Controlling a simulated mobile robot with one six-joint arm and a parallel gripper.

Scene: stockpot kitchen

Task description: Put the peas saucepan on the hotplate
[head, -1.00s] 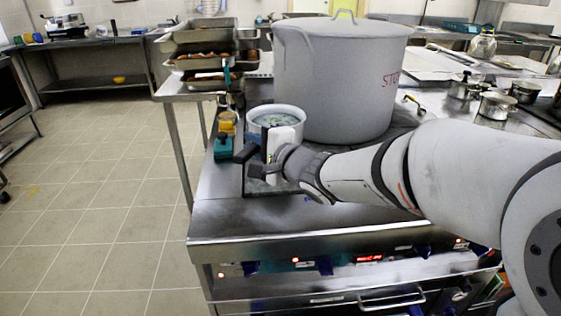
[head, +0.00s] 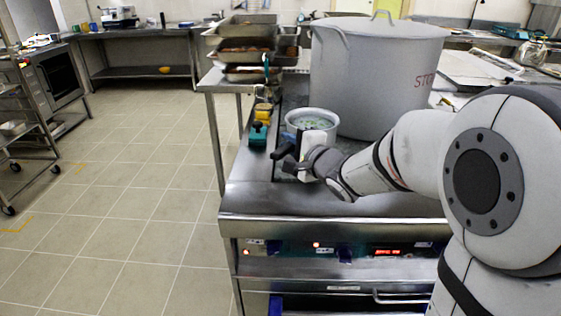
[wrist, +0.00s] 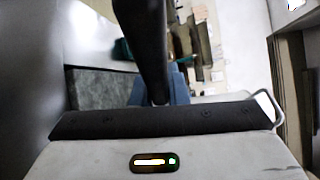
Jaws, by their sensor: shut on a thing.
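The peas saucepan (head: 328,116), a pale round pan with green contents, is in the head view in front of the stockpot's left side. My gripper (head: 289,163) is at its near side, shut on the pan's handle, which is mostly hidden by the fingers. In the wrist view a dark bar, apparently the handle (wrist: 145,35), runs up from between the jaws. The dark cooking surface (head: 290,182) lies under and around the pan. I cannot tell whether the pan touches it or hangs just above.
A big grey stockpot (head: 375,85) stands close behind and right of the saucepan. A teal item (head: 258,134) and a yellow one (head: 263,110) stand to the left. Stacked trays (head: 245,48) are at the back left. Open tiled floor (head: 140,190) lies left.

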